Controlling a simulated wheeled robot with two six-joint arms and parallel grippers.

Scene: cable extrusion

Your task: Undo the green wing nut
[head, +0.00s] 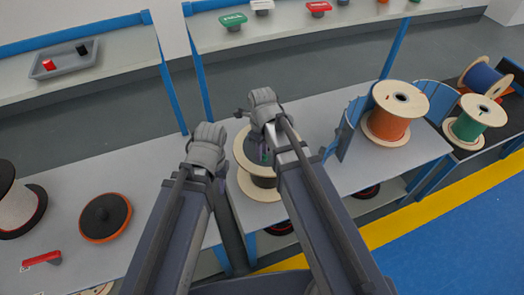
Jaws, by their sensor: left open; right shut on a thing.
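A spool with pale wooden flanges (243,152) stands on the grey table in the middle, below my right gripper. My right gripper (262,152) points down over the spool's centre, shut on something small. A sliver of green shows at its tips, seemingly the green wing nut, but the arm and gripper mostly hide it. My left gripper (207,168) is left of the spool and apart from it; it is open, with its fingers largely hidden behind the arm.
An orange spool (388,125) and a green spool (470,122) stand at the right, with a blue spool (482,78) behind. A black-and-orange disc (105,217) and a red-handled tool (42,258) lie at the left. A grey tray (50,72) stands on the back shelf.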

